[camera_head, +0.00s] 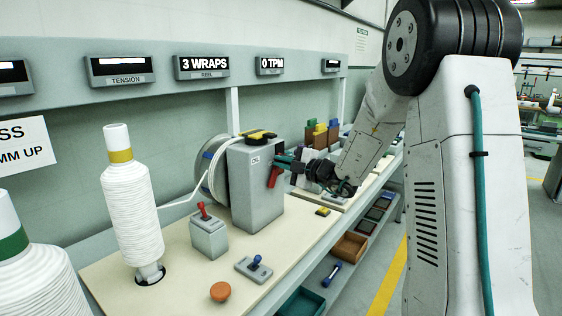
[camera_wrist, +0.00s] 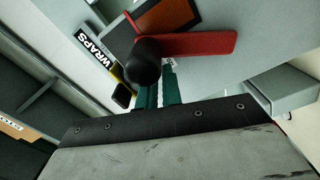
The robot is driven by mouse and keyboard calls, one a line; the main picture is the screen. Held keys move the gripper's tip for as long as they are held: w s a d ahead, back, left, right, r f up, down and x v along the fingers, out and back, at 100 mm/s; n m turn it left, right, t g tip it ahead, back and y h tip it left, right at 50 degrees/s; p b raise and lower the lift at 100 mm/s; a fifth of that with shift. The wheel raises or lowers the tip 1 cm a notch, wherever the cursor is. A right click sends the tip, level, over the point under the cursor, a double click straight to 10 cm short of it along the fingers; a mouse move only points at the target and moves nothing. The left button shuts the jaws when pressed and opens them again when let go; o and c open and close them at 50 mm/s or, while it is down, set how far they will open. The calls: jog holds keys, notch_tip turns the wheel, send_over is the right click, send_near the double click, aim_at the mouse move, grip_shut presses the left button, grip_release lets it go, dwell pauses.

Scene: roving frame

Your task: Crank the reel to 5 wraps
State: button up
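The reel (camera_head: 214,165) is a pale drum behind the grey housing (camera_head: 255,185), with white yarn running to it from the yarn cone (camera_head: 130,205). The reel display (camera_head: 203,66) reads 3 WRAPS. The red crank (camera_head: 273,177) is on the housing's right face; in the wrist view its arm (camera_wrist: 200,43) reaches right from a black knob (camera_wrist: 143,62). My gripper (camera_head: 285,160) is at the crank. In the wrist view its teal fingers (camera_wrist: 161,88) show a narrow gap, right beside the knob, which hides part of the left one. I cannot tell whether they touch it.
A grey box with a red lever (camera_head: 208,235), a blue-knobbed switch (camera_head: 254,268) and an orange button (camera_head: 221,291) stand on the bench front. Coloured blocks (camera_head: 320,132) stand beyond the housing. Bins (camera_head: 348,247) sit on the lower shelf.

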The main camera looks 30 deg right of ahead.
jog(key=o, duration=0.8)
jog(key=shift+a+r, duration=0.15)
jog(key=shift+r, duration=0.05)
jog(key=shift+c, duration=0.2)
jog(key=v, duration=0.7)
jog(key=shift+s+d, duration=0.25)
jog(key=shift+s, duration=0.05)
